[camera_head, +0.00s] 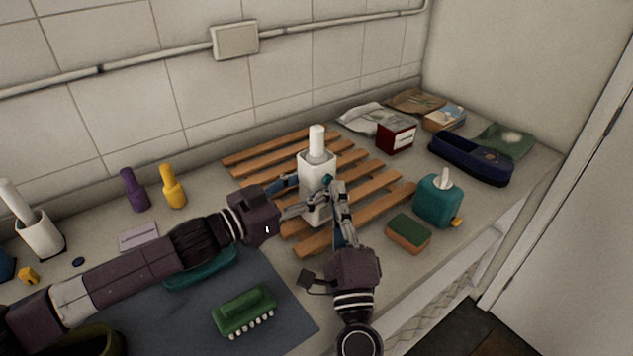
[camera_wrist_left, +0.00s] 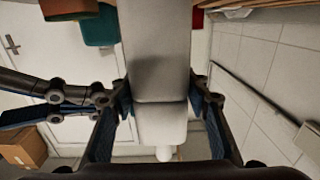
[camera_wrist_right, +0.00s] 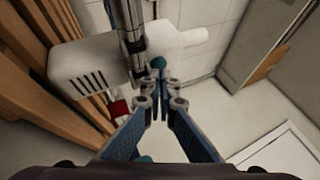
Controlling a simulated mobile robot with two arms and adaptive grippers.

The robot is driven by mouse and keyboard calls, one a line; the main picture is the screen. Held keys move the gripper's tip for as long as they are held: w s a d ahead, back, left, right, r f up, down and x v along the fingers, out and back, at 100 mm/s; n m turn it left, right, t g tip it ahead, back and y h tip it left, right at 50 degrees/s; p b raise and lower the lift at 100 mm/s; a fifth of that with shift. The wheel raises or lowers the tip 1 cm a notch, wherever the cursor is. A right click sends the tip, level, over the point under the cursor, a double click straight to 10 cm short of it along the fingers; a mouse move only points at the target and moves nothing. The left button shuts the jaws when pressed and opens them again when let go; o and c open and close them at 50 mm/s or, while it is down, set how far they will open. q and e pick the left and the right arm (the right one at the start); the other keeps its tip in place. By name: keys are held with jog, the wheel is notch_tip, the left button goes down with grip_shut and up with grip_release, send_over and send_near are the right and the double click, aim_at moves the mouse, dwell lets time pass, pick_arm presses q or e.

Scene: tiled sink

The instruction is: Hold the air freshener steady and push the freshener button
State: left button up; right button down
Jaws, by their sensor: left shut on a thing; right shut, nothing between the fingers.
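The white air freshener (camera_head: 316,162) stands upright on the wooden slatted rack, with a narrower cap on top. A small teal button (camera_wrist_right: 158,62) shows on it in the right wrist view, beside dark slots in the white body (camera_wrist_right: 75,75). My left gripper (camera_head: 300,192) is shut on the air freshener from the left; in the left wrist view its fingers lie on both sides of the body (camera_wrist_left: 155,75). My right gripper (camera_head: 337,187) is shut and empty, its fingertips (camera_wrist_right: 160,90) close in front of the button. I cannot tell whether they touch it.
The wooden rack (camera_head: 375,187) lies under the freshener. A teal bottle (camera_head: 437,202) and a sponge (camera_head: 408,235) stand to its right, near the counter edge. A red box (camera_head: 396,138) and a blue case (camera_head: 470,158) are behind. A green brush (camera_head: 244,311) lies in front.

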jog(key=shift+s+d, duration=0.1)
jog(key=shift+s, duration=0.05)
jog(key=s+d, duration=0.3)
jog(key=s, duration=0.1)
jog(key=shift+s+d, duration=0.35)
jog(key=shift+s, duration=0.05)
dwell(0.4)
pick_arm(q)
jog(key=o, duration=1.5)
